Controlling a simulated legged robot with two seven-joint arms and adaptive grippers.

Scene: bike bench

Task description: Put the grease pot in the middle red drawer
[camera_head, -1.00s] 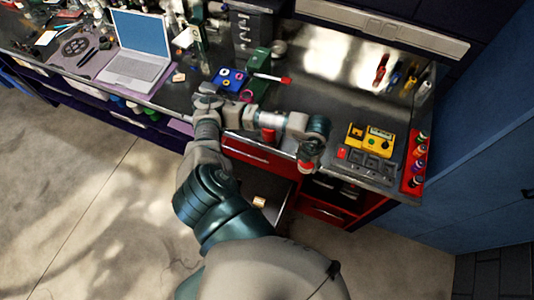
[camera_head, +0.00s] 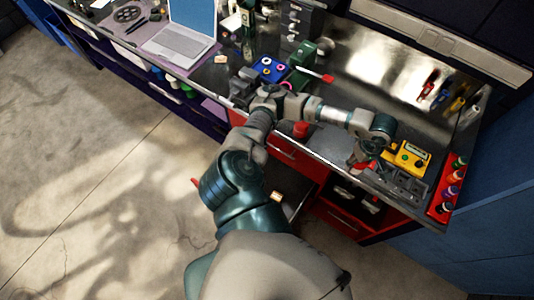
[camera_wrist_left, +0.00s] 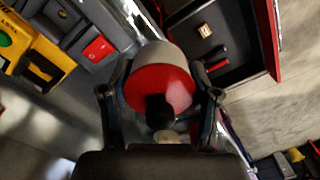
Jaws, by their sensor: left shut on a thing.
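The grease pot (camera_wrist_left: 155,85), pale grey with a red end and a black part, sits between the fingers of my left gripper (camera_wrist_left: 160,94) in the left wrist view. That gripper is shut on it. In the head view my left gripper (camera_head: 362,160) is over the bench's front edge, beside the grey tray; a bit of red shows there. An open dark drawer (camera_head: 295,185) with a small tan block inside lies below and left of the gripper. It also shows in the left wrist view (camera_wrist_left: 235,70), with a red edge. I cannot tell which drawer is the middle one. My right gripper is out of view.
A yellow meter (camera_head: 408,158) and a grey tray (camera_head: 405,182) sit right of the gripper. A red rack (camera_head: 448,190) of bottles stands at the bench's right end. A red drawer front (camera_head: 280,152) is under the bench top. A laptop (camera_head: 180,42) is at the left.

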